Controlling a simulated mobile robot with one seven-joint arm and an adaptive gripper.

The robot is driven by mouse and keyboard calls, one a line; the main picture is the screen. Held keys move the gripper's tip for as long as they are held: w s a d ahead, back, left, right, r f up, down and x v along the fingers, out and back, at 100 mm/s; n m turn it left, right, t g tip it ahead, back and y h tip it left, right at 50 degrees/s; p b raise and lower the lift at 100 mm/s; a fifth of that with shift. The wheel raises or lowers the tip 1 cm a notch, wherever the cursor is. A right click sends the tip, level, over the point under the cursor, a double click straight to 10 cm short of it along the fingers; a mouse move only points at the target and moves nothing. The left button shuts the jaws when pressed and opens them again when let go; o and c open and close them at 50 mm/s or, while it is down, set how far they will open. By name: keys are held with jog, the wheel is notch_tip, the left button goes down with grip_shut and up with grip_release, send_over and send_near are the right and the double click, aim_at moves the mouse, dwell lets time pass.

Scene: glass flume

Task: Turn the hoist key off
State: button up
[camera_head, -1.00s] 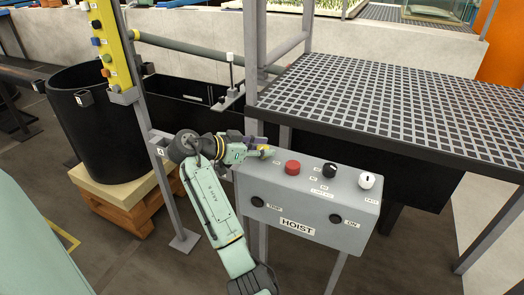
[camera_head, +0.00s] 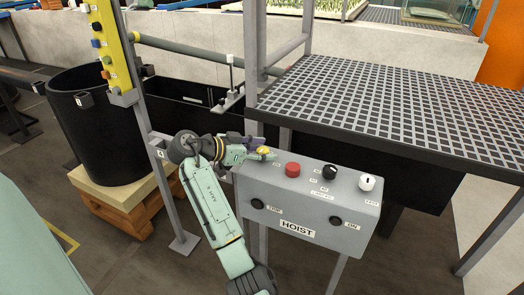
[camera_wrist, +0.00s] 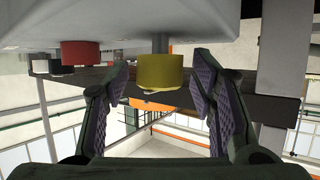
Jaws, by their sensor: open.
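The grey hoist control box (camera_head: 297,226) is marked HOIST. A yellow knob on a grey stem, which looks like the hoist key (camera_head: 263,150), is at the left of its top face. In the wrist view the yellow knob (camera_wrist: 160,72) is between the two fingers, with a visible gap on each side. My gripper (camera_head: 259,149) is open at the box's left end, its fingers around the knob; it also shows in the wrist view (camera_wrist: 162,90). The fingers partly hide the knob and the markings around it in the head view.
A red button (camera_head: 292,168), a black knob (camera_head: 329,171) and a white switch (camera_head: 367,181) stand right of the key. A grating platform (camera_head: 400,110) lies behind the box. A post with a yellow panel (camera_head: 112,45) and a black tub (camera_head: 100,130) are at left.

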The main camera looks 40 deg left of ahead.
jog(key=v, duration=1.2)
dwell(0.4)
